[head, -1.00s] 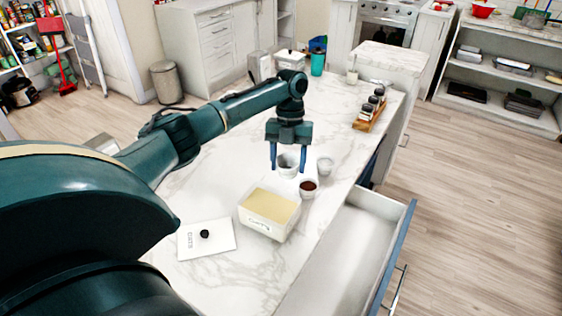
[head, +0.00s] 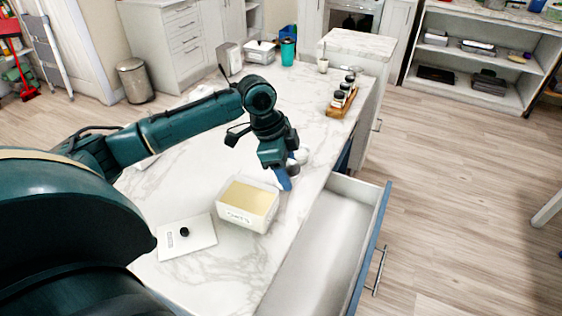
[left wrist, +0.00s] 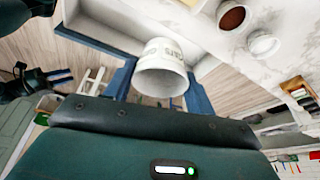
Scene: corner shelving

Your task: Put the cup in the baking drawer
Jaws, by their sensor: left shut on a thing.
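In the left wrist view a white cup (left wrist: 162,72) with dark lettering is between the blue fingers of my left gripper (left wrist: 160,88), which is shut on it. In the head view my left gripper (head: 287,178) is tilted, over the right edge of the counter near the open drawer; the held cup is mostly hidden there. The open drawer (head: 335,235) has a blue front, white inside, and looks empty in the part I see. My right gripper (left wrist: 60,76) shows at the left of the left wrist view; its finger gap is too small to judge.
On the marble counter (head: 190,255) stand a labelled box of yellowish contents (head: 248,205), a flat white lid (head: 186,237) and a wooden spice rack (head: 343,97).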

